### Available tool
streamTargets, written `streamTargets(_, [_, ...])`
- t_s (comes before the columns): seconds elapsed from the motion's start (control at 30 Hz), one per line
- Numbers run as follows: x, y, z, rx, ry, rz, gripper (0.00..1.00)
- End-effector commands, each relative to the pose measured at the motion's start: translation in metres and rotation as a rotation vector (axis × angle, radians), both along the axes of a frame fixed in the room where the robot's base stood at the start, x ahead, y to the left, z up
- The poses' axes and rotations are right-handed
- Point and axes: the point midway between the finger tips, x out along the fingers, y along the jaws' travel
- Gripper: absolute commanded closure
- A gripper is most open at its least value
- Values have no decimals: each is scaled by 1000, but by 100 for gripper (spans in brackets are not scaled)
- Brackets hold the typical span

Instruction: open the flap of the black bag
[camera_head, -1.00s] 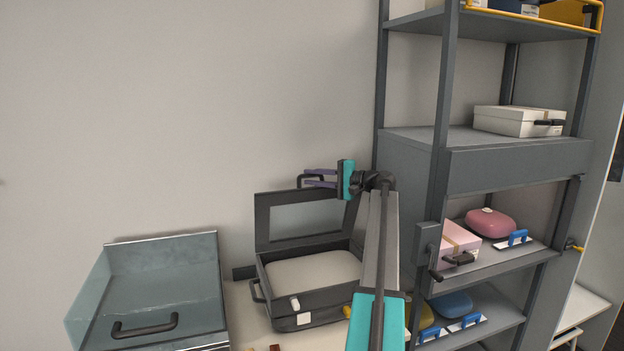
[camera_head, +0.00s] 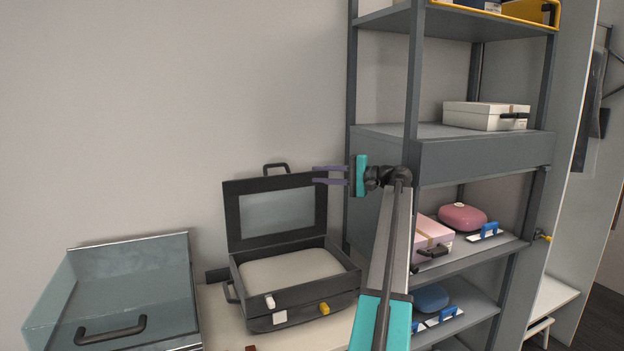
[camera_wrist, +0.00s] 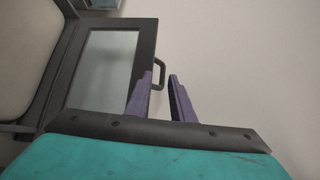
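The black bag (camera_head: 242,296) sits on a light table and looks like a case with a pale padded inside. Its flap (camera_head: 231,218), a dark frame with a grey panel, stands raised at the back, with a handle (camera_head: 276,167) on its top edge. My gripper (camera_head: 316,175) is beside the flap's upper right corner, its two purple fingers apart and pointing left. In the wrist view the flap (camera_wrist: 148,42) and its handle (camera_wrist: 161,70) lie close to the finger tips (camera_wrist: 159,70). The fingers show a gap with nothing held between them.
A clear-walled bin (camera_head: 135,285) with a dark handle stands left of the bag. A grey shelf unit (camera_head: 480,155) with boxes and a pink case (camera_head: 462,216) stands close at the right of my arm. The wall is behind the bag.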

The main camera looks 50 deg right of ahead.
Motion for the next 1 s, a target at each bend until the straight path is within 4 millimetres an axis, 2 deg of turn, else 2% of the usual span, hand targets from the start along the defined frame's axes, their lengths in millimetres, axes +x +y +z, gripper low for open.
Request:
streamTargets(0.37, [-6,-2,1,0,0,0,79])
streamTargets(0.4, [-6,-2,1,0,0,0,80])
streamTargets(0.5, [-6,-2,1,0,0,0,97])
streamTargets(0.6, [-5,-1,0,-1,0,1,100])
streamTargets(0.77, [22,14,-13,-34,5,13,100])
streamTargets(0.87, [53,33,-26,-73,11,29,100])
streamTargets(1.0, [106,69,-50,-152,21,57,100])
